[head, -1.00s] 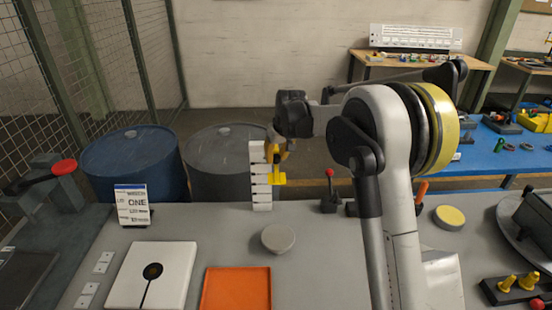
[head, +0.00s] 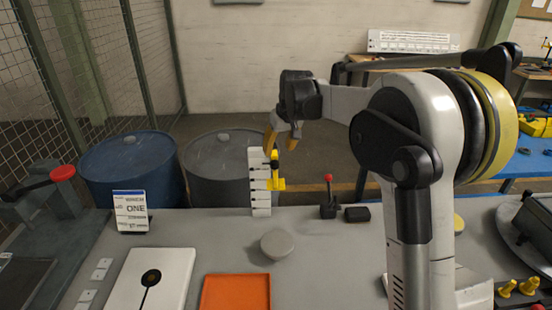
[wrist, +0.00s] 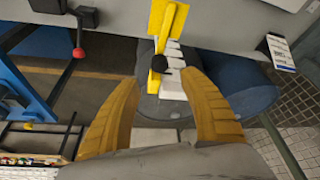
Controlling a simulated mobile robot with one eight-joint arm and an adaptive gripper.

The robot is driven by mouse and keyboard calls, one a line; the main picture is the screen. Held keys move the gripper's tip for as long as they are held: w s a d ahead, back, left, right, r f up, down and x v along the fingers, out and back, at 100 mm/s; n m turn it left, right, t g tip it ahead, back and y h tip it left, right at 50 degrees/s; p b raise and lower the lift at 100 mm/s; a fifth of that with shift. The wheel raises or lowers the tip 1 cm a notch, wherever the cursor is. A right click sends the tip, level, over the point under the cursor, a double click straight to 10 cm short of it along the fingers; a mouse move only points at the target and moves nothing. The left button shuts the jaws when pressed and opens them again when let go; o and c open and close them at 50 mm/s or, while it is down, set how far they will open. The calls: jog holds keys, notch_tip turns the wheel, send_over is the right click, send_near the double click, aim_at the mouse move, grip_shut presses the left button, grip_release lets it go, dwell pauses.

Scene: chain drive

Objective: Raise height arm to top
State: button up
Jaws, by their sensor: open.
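The height arm is a yellow piece (head: 275,184) with a black knob, set on a white notched post (head: 260,200) at the back of the grey bench. Its yellow crossbar sits around the middle of the post. My gripper (head: 281,141) is open and empty, just above the height arm and near the post's top. In the wrist view, the yellow height arm (wrist: 161,28) and its black knob (wrist: 160,62) lie just ahead of my gripper (wrist: 160,82), between the lines of its spread fingers. I see no contact.
A red-knobbed lever (head: 328,190) and a black block (head: 357,214) stand right of the post. A "ONE" sign (head: 131,211) stands left. Blue (head: 130,170) and grey (head: 215,165) barrels are behind the bench.

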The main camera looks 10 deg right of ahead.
jog(key=shift+v, duration=1.9)
jog(key=s+r+b, duration=0.1)
jog(key=s+b, duration=0.2)
jog(key=s, duration=0.8)
jog(key=s+f+m+t+b, duration=0.1)
jog(key=s+f, duration=0.5)
jog(key=s, duration=0.7)
jog(key=s+f+m+t+b, duration=0.1)
jog(key=s+f+b, duration=0.3)
jog(key=s, duration=0.9)
notch_tip(320, 180, down, 3)
jog(key=shift+s+a+f+t+h, duration=0.2)
jog(key=shift+a+f+t+h, duration=0.1)
jog(key=shift+a+h, duration=0.15)
